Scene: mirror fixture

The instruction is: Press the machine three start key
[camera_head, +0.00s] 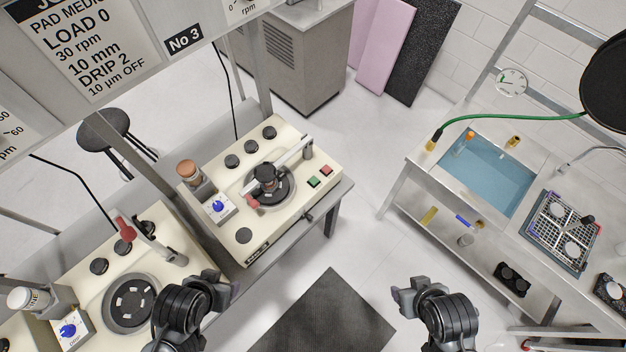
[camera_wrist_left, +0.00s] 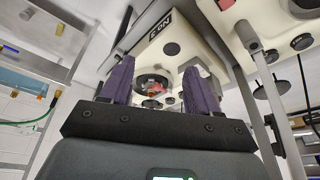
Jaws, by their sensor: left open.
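The machine under the No 3 sign (camera_head: 184,40) is a cream bench unit (camera_head: 206,226) with a round dark plate and a black holder on it. A green key (camera_head: 313,183) and a red key (camera_head: 327,170) sit side by side near its right corner. I cannot read marks on the keys. My left gripper (camera_head: 231,289) is in front of and below this machine, apart from the keys. In the left wrist view its two purple fingers (camera_wrist_left: 157,72) stand apart with nothing between them. My right gripper (camera_head: 404,292) is low over the floor, right of the dark mat.
A second cream machine (camera_head: 88,274) stands at lower left, close to my left arm. A dark mat (camera_head: 318,318) lies on the floor between my arms. A steel bench (camera_head: 404,157) with a blue water basin (camera_head: 490,170) and a rack stands on the right.

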